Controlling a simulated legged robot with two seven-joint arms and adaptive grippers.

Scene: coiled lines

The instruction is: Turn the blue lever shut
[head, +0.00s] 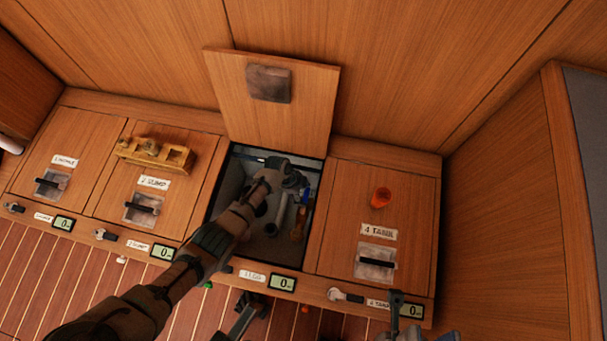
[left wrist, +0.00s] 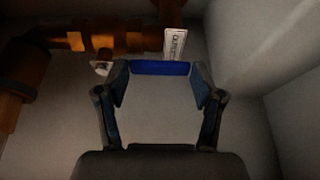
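The blue lever (left wrist: 160,68) shows in the left wrist view as a short blue bar, lying crosswise between my left fingertips (left wrist: 160,84). The fingers are spread apart, one near each end of the bar; I cannot tell whether they touch it. In the head view my left arm reaches down into the open compartment, and my left gripper (head: 292,181) is inside it. A small blue patch (head: 306,196) shows just right of the gripper there. A dark part at the bottom edge right of centre may be my right gripper, but its fingers cannot be made out.
The open lid (head: 275,115) stands against the back wall. Pipes (left wrist: 100,40) and a white tag (left wrist: 174,42) are close to the lever. A brass-coloured rack (head: 155,154) and an orange cup (head: 381,197) sit on the neighbouring closed lids. The compartment walls are close around my arm.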

